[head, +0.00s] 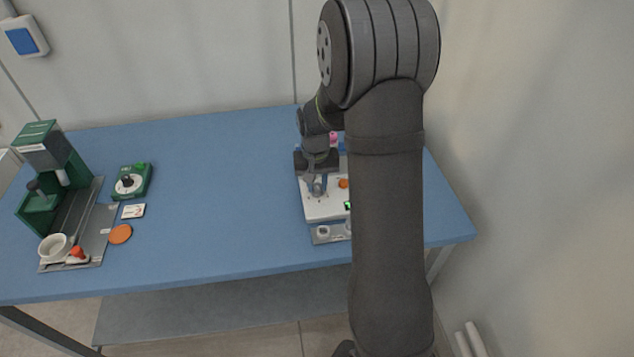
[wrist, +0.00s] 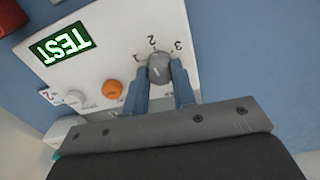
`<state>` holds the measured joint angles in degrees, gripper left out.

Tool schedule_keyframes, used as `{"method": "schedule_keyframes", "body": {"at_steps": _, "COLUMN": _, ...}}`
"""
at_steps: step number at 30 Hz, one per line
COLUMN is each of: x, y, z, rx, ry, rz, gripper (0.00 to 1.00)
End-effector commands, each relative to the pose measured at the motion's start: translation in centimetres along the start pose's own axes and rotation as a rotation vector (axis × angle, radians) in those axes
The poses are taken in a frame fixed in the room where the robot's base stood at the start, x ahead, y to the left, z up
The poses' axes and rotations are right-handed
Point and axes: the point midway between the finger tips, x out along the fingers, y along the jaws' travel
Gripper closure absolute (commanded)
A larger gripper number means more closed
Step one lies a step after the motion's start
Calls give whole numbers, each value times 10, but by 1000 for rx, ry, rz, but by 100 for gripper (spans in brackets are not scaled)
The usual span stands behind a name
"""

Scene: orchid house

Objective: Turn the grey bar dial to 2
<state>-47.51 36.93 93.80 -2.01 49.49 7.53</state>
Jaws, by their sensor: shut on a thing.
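The grey bar dial (wrist: 159,67) sits on a white panel (wrist: 110,20) in the wrist view, with the figures 1, 2 and 3 printed around its far side. The 2 is near the middle of the three. My gripper (wrist: 160,74) has a blue-grey finger on each side of the dial and is shut on it. I cannot tell for sure which figure the dial points to. In the head view my gripper (head: 318,189) reaches down to the white panel (head: 322,210), and the dial is hard to make out there.
An orange knob (wrist: 112,89) and a green display (wrist: 62,44) reading TEST are on the same panel. On the blue table (head: 220,200), a green machine (head: 42,200), a green box with a dial (head: 132,182) and an orange disc (head: 120,234) stand at left. The middle is clear.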

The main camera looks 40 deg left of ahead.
Motion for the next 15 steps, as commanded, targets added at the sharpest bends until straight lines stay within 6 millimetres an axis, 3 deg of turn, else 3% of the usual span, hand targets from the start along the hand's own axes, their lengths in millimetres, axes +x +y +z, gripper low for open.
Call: {"method": "schedule_keyframes", "body": {"at_steps": 15, "x": -1, "y": 0, "z": -1, "rx": 93, "ry": 2, "rz": -1, "gripper": 99}}
